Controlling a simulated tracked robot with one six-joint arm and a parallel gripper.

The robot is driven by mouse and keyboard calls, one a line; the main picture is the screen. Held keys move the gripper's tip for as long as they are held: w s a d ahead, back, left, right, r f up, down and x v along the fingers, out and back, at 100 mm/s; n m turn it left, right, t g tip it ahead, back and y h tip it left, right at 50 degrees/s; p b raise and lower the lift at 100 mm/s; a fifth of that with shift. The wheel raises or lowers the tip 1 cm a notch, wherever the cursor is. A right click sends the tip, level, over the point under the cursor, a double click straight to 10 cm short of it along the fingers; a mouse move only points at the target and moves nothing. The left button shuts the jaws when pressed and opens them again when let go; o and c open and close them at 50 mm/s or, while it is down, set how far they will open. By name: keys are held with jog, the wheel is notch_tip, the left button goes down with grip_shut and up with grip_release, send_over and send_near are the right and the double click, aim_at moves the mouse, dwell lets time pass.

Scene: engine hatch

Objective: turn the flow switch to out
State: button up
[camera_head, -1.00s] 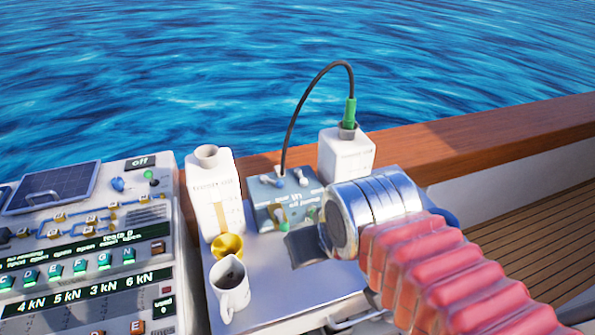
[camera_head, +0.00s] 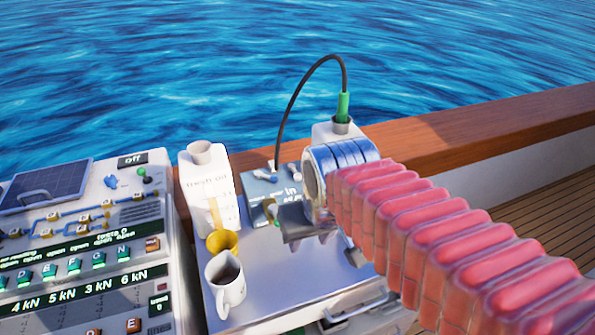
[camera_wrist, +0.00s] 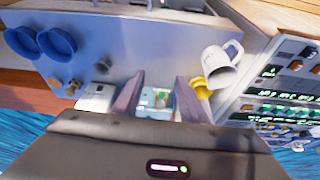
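The grey-blue pump box (camera_head: 258,184) stands between two white bottles on the metal bench, with the word "in" readable on its top. A small pale knob (camera_head: 271,165) shows at its back edge; I cannot tell whether it is the flow switch or which way it is set. My gripper (camera_head: 303,228) is over the right front of the box and hides part of it. In the wrist view my gripper (camera_wrist: 156,90) has its two dark fingers apart, with part of the pump box (camera_wrist: 157,98) visible beyond the gap. Nothing shows between the fingers.
A fresh oil bottle (camera_head: 196,185), a yellow funnel (camera_head: 221,243) and a mug of dark liquid (camera_head: 227,290) stand left of the box. A control panel (camera_head: 90,250) fills the left.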

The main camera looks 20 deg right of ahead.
jog(key=w+d+m+g, duration=0.1)
jog(key=w+d+g, duration=0.15)
jog(key=w, duration=1.05)
jog(key=m+g, duration=0.1)
jog(key=m, duration=0.1)
send_over(298, 174)
jog(key=f, duration=0.1)
notch_tip(298, 174, up, 4)
jog(key=shift+w+f+m+g, duration=0.1)
jog(key=shift+f+m+g, duration=0.15)
jog(key=shift+m, duration=0.35)
jog(key=shift+f, duration=0.1)
notch_tip(298, 174, down, 14)
jog(key=shift+r, duration=0.2)
jog(key=shift+c, duration=0.3)
